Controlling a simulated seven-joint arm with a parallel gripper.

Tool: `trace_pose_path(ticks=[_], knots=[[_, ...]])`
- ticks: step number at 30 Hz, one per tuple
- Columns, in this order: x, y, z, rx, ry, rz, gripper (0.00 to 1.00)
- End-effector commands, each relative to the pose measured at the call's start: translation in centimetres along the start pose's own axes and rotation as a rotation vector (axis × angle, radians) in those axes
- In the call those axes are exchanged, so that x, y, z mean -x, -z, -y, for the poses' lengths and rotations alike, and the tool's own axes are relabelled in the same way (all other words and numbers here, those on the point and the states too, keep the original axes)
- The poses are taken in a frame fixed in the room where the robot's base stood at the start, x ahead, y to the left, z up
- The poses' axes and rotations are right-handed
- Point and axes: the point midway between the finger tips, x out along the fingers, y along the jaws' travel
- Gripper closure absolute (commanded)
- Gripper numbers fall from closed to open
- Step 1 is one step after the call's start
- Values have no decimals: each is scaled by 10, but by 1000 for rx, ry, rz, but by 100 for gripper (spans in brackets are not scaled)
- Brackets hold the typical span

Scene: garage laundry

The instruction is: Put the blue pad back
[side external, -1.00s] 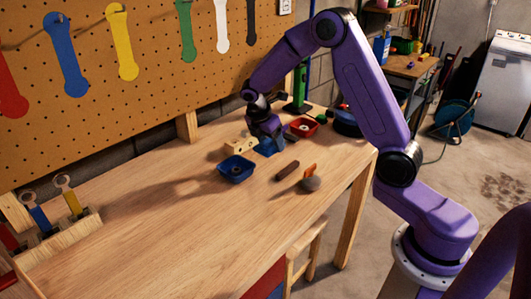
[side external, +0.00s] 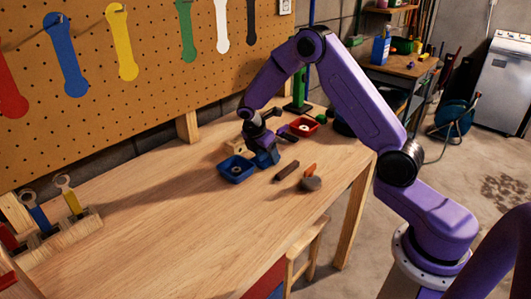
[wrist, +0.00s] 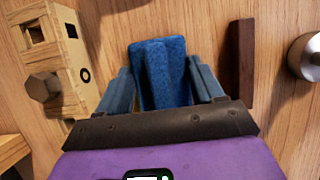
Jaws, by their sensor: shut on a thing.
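The blue pad (wrist: 163,72) is between the two fingers of my gripper (wrist: 163,92) in the wrist view, its far end reaching beyond them. My gripper is shut on it. In the side view, the blue pad (side external: 267,157) shows under my gripper (side external: 264,148), right beside the blue tray (side external: 237,177). Whether the pad touches the table or hangs just above it, I cannot tell.
A pale wooden block (wrist: 68,40) stands left of my gripper and a dark brown bar (wrist: 241,65) lies to the right.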

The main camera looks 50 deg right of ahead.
Motion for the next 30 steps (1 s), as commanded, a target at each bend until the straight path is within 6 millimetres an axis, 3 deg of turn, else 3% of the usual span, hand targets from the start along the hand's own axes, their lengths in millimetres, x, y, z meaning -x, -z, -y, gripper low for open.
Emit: trace_pose_path(ticks=[1,2,3,4,17,30], knots=[[-1,1,0,1,1,0,62],[-1,1,0,0,1,0,26],[-1,0,0,0,0,0,14],[-1,0,0,0,0,0,7],[8,-1,-1,0,-2,1,7],[90,-1,-1,-1,-5,0,7]])
